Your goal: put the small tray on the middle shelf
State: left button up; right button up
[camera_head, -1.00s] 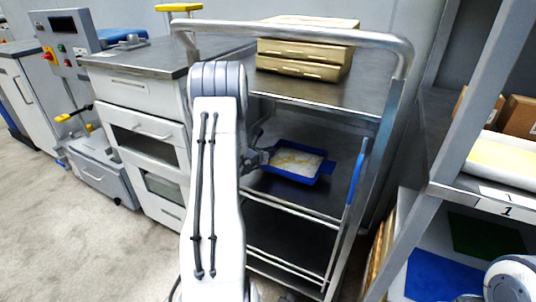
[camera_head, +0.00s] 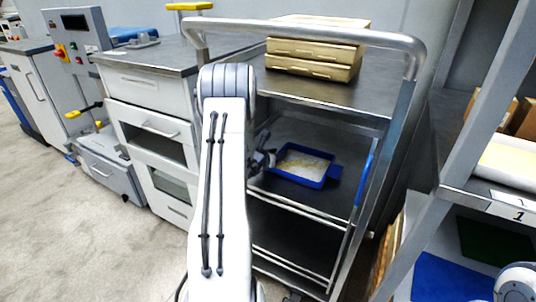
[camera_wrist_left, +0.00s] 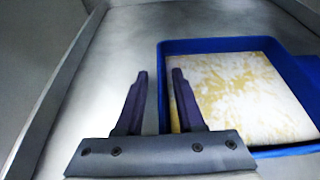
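The small tray (camera_head: 318,184) is a shallow blue pan with whitish-yellow contents, lying flat on the middle shelf (camera_head: 300,132) of the metal cart. In the left wrist view the blue tray (camera_wrist_left: 205,46) fills the right side. My left gripper (camera_head: 270,158) is at the tray's left edge. Its two fingers (camera_wrist_left: 162,75) are apart with nothing clamped between them. The tray's left wall runs in the gap between the fingers in that picture, with the right finger over the contents; I cannot tell whether they touch. My right gripper is out of view.
Tan boxes (camera_head: 312,62) are stacked on the cart's top shelf. The cart's tubular handle (camera_head: 330,36) arches above. A drawer cabinet (camera_head: 145,90) stands left, and a rack (camera_head: 470,196) labelled 1 stands close on the right. The shelf left of the tray is bare.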

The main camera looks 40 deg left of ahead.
pick_arm(q)
jog(key=p+v, duration=0.1)
jog(key=v, duration=1)
jog(key=shift+s+r, duration=0.1)
jog(key=shift+s, duration=0.2)
jog(key=shift+d, duration=0.1)
